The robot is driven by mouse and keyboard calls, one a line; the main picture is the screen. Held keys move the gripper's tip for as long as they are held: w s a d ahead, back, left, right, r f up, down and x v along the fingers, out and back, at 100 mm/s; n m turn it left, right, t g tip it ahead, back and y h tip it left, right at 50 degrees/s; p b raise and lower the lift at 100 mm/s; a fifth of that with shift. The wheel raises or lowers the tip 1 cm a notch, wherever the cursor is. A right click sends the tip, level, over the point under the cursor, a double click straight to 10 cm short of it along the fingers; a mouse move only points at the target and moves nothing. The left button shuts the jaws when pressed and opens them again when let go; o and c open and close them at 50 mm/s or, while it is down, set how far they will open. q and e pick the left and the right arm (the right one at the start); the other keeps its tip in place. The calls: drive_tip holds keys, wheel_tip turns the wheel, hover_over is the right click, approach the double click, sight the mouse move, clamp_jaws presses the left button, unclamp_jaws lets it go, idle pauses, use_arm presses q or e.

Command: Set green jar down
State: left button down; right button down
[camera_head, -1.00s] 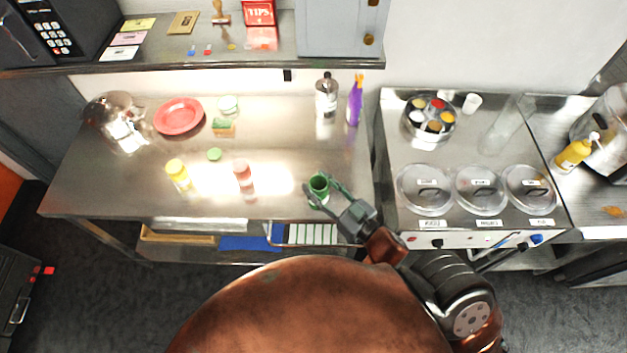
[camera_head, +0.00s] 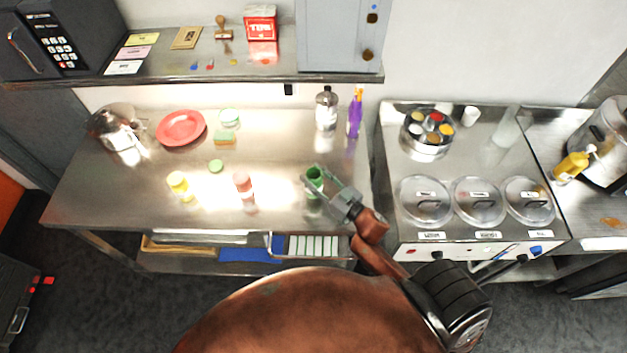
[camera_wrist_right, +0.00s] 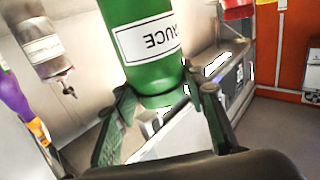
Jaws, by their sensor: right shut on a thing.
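The green jar (camera_head: 314,187) is at the right front part of the steel table (camera_head: 110,190). My right gripper (camera_head: 319,182) is shut on it, with a finger on either side. In the right wrist view the green jar (camera_wrist_right: 158,75) carries a white label and looks upside down, and my right gripper (camera_wrist_right: 163,108) has its fingers around its near end. I cannot tell whether its base touches the table. A green lid (camera_head: 216,166) lies on the table to the left. My left gripper is not in view.
A red-capped jar (camera_head: 243,184) and a yellow-capped jar (camera_head: 178,184) stand left of the green jar. A clear bottle (camera_head: 326,108) and a purple bottle (camera_head: 355,115) stand behind it. A shelf (camera_head: 200,66) overhangs the back. The counter with lidded pots (camera_head: 425,200) is right.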

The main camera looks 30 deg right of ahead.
sight(309, 176)
drive_tip(key=shift+w+d+f, duration=0.1)
drive_tip(key=shift+w+f, duration=0.1)
drive_tip(key=shift+f, duration=0.05)
wheel_tip(309, 176, down, 2)
drive_tip(key=shift+f, duration=0.2)
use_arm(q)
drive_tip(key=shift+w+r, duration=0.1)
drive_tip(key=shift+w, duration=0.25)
use_arm(e)
drive_tip(key=shift+f, duration=0.35)
drive_tip(key=shift+f, duration=0.1)
drive_tip(key=c, duration=1.2)
unclamp_jaws()
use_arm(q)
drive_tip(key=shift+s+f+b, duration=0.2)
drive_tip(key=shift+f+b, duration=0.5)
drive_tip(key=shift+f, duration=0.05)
use_arm(e)
drive_tip(key=v, duration=1.2)
